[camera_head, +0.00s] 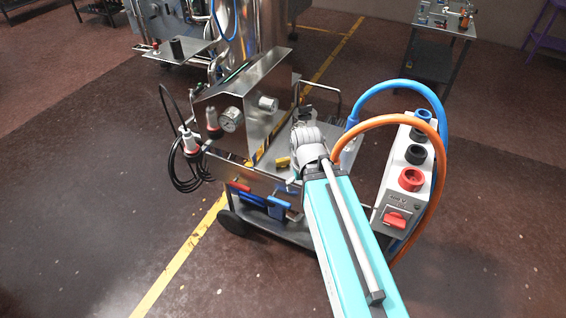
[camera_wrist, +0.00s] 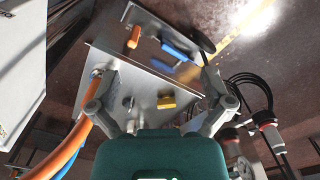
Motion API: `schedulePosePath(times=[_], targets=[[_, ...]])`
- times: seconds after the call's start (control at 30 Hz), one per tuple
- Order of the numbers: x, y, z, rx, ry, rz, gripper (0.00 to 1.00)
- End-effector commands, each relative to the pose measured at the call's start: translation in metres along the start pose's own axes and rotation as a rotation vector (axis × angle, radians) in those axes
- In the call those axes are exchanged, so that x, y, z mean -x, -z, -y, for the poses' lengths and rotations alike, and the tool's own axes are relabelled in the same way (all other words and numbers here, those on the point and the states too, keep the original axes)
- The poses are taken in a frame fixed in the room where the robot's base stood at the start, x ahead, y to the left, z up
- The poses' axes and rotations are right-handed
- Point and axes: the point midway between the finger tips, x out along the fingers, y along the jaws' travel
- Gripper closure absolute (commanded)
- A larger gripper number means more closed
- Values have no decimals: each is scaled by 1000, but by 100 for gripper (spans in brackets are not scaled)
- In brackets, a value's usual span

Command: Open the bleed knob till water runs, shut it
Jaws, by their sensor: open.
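My gripper (camera_wrist: 157,72) is open and empty in the wrist view, its two fingers spread wide above a metal plate of the cart. A small yellow handle (camera_wrist: 166,102) lies in the picture between the fingers, apart from both; it also shows in the head view (camera_head: 283,162), beside my arm. A small grey round fitting (camera_wrist: 128,103) is near the left finger. A silver knob (camera_head: 268,103) sits on the upright panel in the head view, near a round gauge (camera_head: 231,119). I cannot tell which part is the bleed knob. No running water shows.
A blue hose (camera_head: 400,84) and an orange hose (camera_head: 436,185) loop right of my arm, by a grey socket box (camera_head: 397,190). A black cable (camera_head: 184,172) hangs left.

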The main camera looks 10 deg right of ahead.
Motion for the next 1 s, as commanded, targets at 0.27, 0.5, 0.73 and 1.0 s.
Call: schedulePosePath(times=[0.27,0.5,0.73,1.0], targets=[[0,0,0,0,0,0,0],[0,1,0,-2,0,0,17],[-3,22,0,-83,0,0,34],[-13,89,2,-383,0,0,34]])
